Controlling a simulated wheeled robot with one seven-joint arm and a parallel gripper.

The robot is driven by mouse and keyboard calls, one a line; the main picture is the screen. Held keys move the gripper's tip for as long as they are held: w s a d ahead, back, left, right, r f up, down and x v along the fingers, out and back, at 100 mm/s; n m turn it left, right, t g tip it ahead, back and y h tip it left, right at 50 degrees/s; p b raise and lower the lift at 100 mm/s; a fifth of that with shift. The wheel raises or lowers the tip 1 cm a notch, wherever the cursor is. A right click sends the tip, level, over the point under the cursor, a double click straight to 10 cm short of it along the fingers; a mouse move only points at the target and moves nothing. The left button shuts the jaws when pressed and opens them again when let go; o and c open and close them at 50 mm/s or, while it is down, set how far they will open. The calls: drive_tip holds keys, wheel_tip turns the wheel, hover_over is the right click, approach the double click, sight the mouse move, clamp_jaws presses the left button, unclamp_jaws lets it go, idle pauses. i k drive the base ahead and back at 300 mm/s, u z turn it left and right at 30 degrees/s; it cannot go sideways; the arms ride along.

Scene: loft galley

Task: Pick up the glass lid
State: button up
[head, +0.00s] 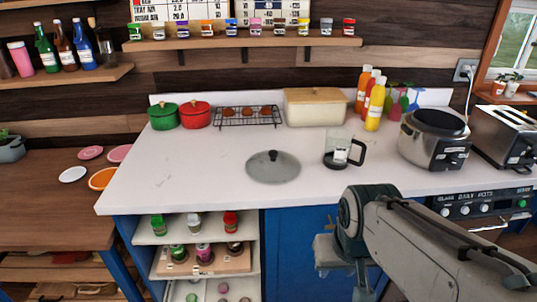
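The glass lid (273,170) is a round, grey, see-through disc with a dark knob on top. It lies knob up on the white counter, left of the glass jug and near the front edge. My gripper (325,255) is at the lower right, in front of the counter and lower in the picture than the lid. It is apart from the lid. Its fingers cannot be made out, so whether it is open or shut is unclear.
A glass jug (342,150) with a black handle stands right of the lid. Behind are a cooling rack (247,117), a bread box (315,106), a red pot (196,115) and a green pot (164,116). A steel cooker (434,140) stands right. The counter's left front (170,180) is bare.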

sight(270, 166)
drive_tip(key=z, duration=0.2)
drive_tip(key=k, duration=0.25)
drive_tip(key=u, duration=0.6)
drive_tip(key=i, duration=1.1)
drive_tip(key=z, duration=0.85)
